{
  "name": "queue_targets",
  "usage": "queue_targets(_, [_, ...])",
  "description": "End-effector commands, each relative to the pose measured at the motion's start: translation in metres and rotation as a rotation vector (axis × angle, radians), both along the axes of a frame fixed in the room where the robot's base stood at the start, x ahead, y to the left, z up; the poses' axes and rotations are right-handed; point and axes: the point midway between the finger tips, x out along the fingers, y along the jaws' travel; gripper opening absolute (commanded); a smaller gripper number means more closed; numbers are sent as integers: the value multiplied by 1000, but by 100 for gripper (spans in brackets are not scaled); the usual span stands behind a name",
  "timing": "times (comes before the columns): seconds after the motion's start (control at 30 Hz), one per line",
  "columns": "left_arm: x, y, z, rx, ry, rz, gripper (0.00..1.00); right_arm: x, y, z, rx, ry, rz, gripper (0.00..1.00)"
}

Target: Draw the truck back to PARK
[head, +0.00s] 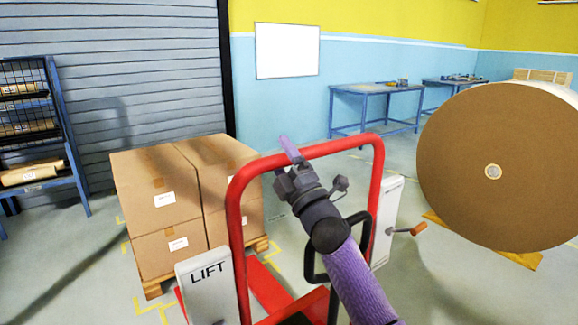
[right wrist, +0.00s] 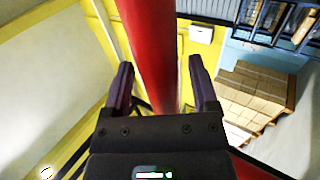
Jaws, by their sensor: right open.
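The truck's red handle frame (head: 238,215) stands upright in front of me, its top bar crossing the middle of the head view. Red parts (head: 265,285) of the truck show low behind it. My right gripper (head: 288,150) is at the top bar. In the right wrist view the red bar (right wrist: 152,50) runs between the two spread fingers of the gripper (right wrist: 160,82), with a gap on each side. A grey panel marked LIFT (head: 207,290) is at the frame's lower left. My left gripper is out of view. I see no PARK marking.
Stacked cartons (head: 160,200) on a wooden pallet (head: 155,290) stand left, beyond the frame. A big brown roll (head: 480,170) is at the right. A grey post (head: 390,215) has a crank (head: 405,231). Blue tables (head: 375,90) and a rack (head: 65,130) stand farther back.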

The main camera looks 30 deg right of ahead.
Motion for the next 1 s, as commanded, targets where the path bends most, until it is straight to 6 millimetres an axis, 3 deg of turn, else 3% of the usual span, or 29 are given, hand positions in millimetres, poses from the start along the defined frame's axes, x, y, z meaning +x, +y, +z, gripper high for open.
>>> queue_targets(0.4, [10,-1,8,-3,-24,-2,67,-70,-3,-46,1,2,0,76])
queue_targets(1.0, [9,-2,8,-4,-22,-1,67,-76,-3,-50,0,0,0,76])
